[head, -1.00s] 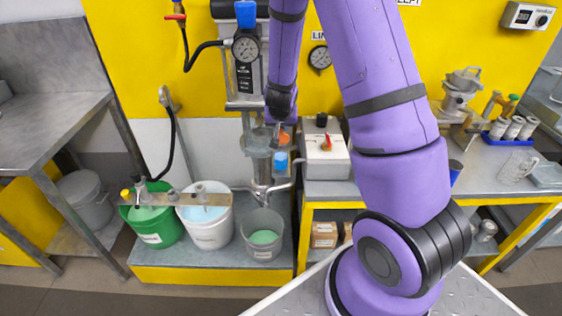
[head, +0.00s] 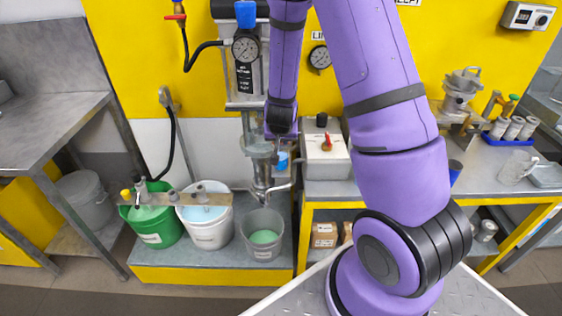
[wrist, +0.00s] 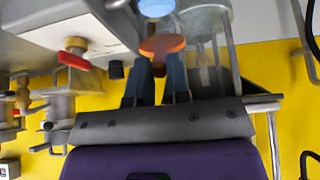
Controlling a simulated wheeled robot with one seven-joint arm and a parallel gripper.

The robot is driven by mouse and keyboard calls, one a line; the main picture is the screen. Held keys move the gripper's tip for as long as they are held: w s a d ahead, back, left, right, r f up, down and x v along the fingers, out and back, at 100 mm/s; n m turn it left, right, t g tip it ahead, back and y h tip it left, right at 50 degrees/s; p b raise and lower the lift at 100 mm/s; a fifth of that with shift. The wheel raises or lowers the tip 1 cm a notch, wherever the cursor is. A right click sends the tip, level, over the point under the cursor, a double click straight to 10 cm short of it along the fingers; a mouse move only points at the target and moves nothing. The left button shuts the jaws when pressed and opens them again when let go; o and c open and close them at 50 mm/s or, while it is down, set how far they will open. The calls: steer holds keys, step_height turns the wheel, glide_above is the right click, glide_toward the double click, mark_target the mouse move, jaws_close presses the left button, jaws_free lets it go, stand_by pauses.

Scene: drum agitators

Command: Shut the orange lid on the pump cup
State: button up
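The orange lid (wrist: 162,45) shows in the wrist view as a round disc at the tips of my gripper (wrist: 160,66). The two dark blue fingers stand apart with a gap between them, and the lid lies across or just beyond their tips; I cannot tell if they touch it. The pump cup (head: 258,146) is a clear, greyish cylinder on the pump column in the head view, left of my wrist. My wrist hides the lid there, and the fingers are hardly visible.
A light blue cap (head: 282,160) sits close by my gripper. A grey box with a red handle (head: 326,143) stands to the right. A pressure gauge (head: 245,47) is above. Green, white and grey buckets (head: 262,236) stand below the pump.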

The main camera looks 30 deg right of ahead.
steer(key=shift+s+a+f, duration=0.25)
steer(key=shift+s+f, duration=0.1)
steer(key=shift+s, duration=0.05)
steer(key=shift+s+a+f, duration=0.2)
steer(key=shift+s+f, duration=0.1)
steer(key=shift+f, duration=0.35)
steer(key=shift+s+a+f, duration=0.2)
steer(key=shift+s+f, duration=0.1)
steer(key=shift+f, duration=0.35)
steer(key=shift+s+a+f, duration=0.1)
steer(key=shift+s+f, duration=0.05)
steer(key=shift+f, duration=0.55)
steer(key=shift+s+a+f, duration=0.1)
steer(key=shift+f, duration=0.6)
steer(key=o, duration=1.6)
steer(key=shift+c, duration=0.2)
